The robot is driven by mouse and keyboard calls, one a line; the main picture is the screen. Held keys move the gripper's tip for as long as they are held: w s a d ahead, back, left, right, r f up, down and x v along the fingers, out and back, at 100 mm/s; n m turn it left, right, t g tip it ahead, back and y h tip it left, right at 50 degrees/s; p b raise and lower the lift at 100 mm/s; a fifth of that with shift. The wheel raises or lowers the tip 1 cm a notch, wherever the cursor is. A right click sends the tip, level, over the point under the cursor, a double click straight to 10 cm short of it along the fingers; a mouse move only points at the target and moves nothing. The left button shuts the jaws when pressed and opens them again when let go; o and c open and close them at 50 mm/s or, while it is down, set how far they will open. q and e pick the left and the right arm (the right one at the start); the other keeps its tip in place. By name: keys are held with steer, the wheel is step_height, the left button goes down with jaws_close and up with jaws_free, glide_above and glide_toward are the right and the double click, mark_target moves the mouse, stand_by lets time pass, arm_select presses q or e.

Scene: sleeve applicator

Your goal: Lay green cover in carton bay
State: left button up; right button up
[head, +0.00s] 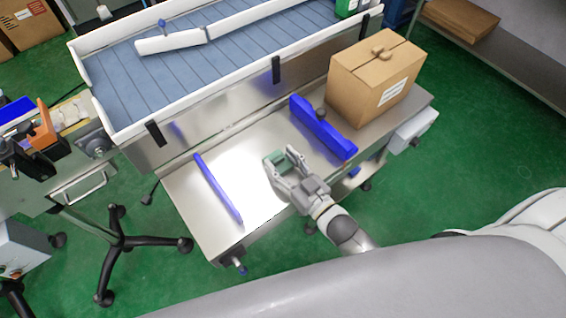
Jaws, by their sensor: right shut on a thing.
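My right gripper (283,165) is over the steel table, between two blue rails, and is shut on a small green piece (274,157), which looks like the green cover. The fingers hide part of it. I cannot tell whether it touches the table. A closed brown carton (377,78) with a white label stands at the right end of the table, up and to the right of the gripper. No open bay in the carton shows from here. My left gripper is not in view.
A long blue rail (218,188) lies left of my gripper, and a thicker blue rail (325,130) lies between gripper and carton. Bare steel table (190,205) shows around them. A conveyor (215,62) with white side walls runs behind. An orange-and-black device (45,128) stands at far left.

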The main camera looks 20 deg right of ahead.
steer(key=shift+f, duration=0.15)
steer(key=o, duration=1.1)
steer(key=shift+r, duration=0.25)
steer(key=shift+s+d+f, duration=0.15)
steer(key=shift+s, duration=0.25)
steer(key=v, duration=1.1)
steer(key=shift+b, duration=0.3)
